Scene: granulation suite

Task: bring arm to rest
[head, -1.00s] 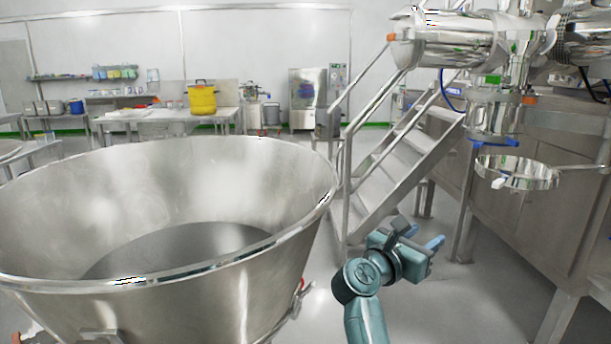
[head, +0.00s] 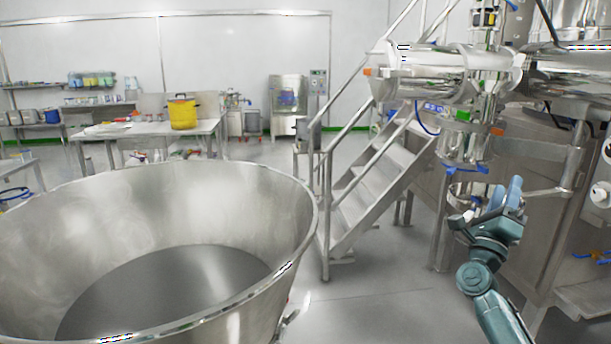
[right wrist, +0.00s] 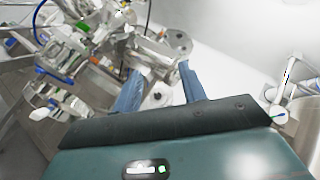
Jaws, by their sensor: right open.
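My right arm (head: 490,290) reaches up from the lower right of the head view. Its gripper (head: 513,190) is raised in front of the steel machine and partly covers the round ring below the machine's outlet. In the right wrist view the two blue fingers (right wrist: 160,88) stand apart with nothing held between them. Machine parts show beyond the fingertips; I cannot tell how close they are. My left gripper is not in view.
A large open steel bowl (head: 300,235) fills the lower left. Metal stairs (head: 365,190) with handrails stand behind it. The steel machine's outlet (head: 463,145) hangs close to my right gripper. A table with a yellow pot (head: 182,114) stands far back. Floor between bowl and machine is clear.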

